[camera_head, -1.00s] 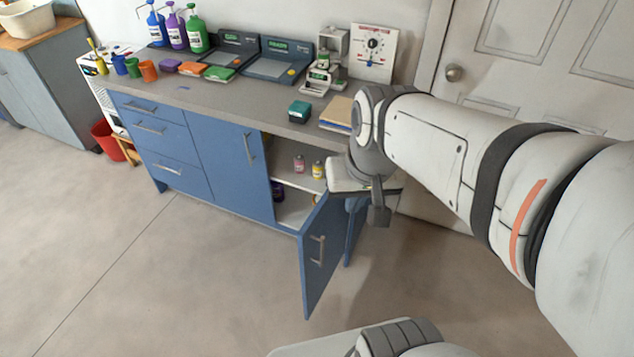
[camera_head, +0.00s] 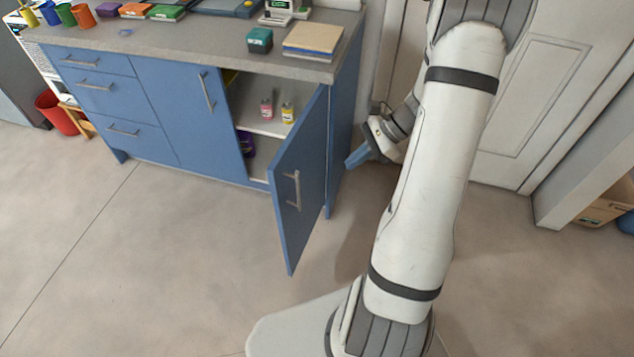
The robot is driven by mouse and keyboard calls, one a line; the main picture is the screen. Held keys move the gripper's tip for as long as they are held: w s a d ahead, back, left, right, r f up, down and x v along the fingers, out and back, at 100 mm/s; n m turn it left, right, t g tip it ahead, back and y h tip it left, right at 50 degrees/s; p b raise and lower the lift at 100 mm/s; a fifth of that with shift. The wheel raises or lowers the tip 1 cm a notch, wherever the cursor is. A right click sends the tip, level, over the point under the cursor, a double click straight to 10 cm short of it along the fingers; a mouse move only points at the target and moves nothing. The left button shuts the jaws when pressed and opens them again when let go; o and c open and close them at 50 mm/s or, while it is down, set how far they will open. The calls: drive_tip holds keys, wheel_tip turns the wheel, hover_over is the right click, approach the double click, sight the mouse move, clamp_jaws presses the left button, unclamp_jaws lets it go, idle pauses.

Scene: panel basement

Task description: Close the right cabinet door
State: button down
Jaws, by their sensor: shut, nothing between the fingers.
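The right cabinet door (camera_head: 307,165) is blue and stands open, swung out toward me from the right side of the blue cabinet (camera_head: 185,115). Its metal bar handle (camera_head: 293,190) faces left of the picture. My gripper (camera_head: 354,162) is low, to the right of the open door and beside the cabinet's right side panel. Its fingers are shut and empty. The gripper appears apart from the door, though the exact gap is hard to tell. Part of my wrist is hidden behind my arm.
Inside the open bay, a pink bottle (camera_head: 266,108) and a yellow bottle (camera_head: 288,112) stand on a shelf. A teal box (camera_head: 259,40) and stacked books (camera_head: 312,42) lie on the worktop. A white room door (camera_head: 535,80) stands behind my arm. The floor before the cabinet is clear.

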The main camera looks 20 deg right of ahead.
drive_tip(key=a+r+b+x, duration=0.1)
drive_tip(key=a+r+x, duration=0.1)
drive_tip(key=x, duration=1)
drive_tip(key=shift+a+f, duration=0.2)
drive_tip(key=shift+f, duration=0.15)
drive_tip(key=shift+w, duration=0.25)
